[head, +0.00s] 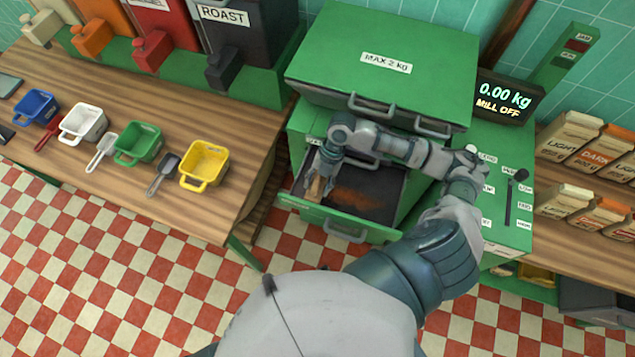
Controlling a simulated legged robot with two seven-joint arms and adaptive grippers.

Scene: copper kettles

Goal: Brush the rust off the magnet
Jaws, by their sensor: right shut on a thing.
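A dark flat surface, which looks like the magnet (385,187), lies in the open green drawer (335,216) of the mill. An orange-brown patch of rust (357,199) is smeared over its middle. My right gripper (321,180) reaches down into the left part of the drawer, left of the rust. It is shut on a small tan-brown thing, likely a brush (315,189); its lower end is hard to make out, and I cannot tell whether it touches the surface. My left gripper is not in view.
The green mill lid (400,65) and its handles stand just above the drawer. A display (507,98) reads 0.00 kg, MILL OFF. Colored scoops, including a yellow one (204,165), sit on the left wooden counter (225,205). Bags (568,135) stand on the right.

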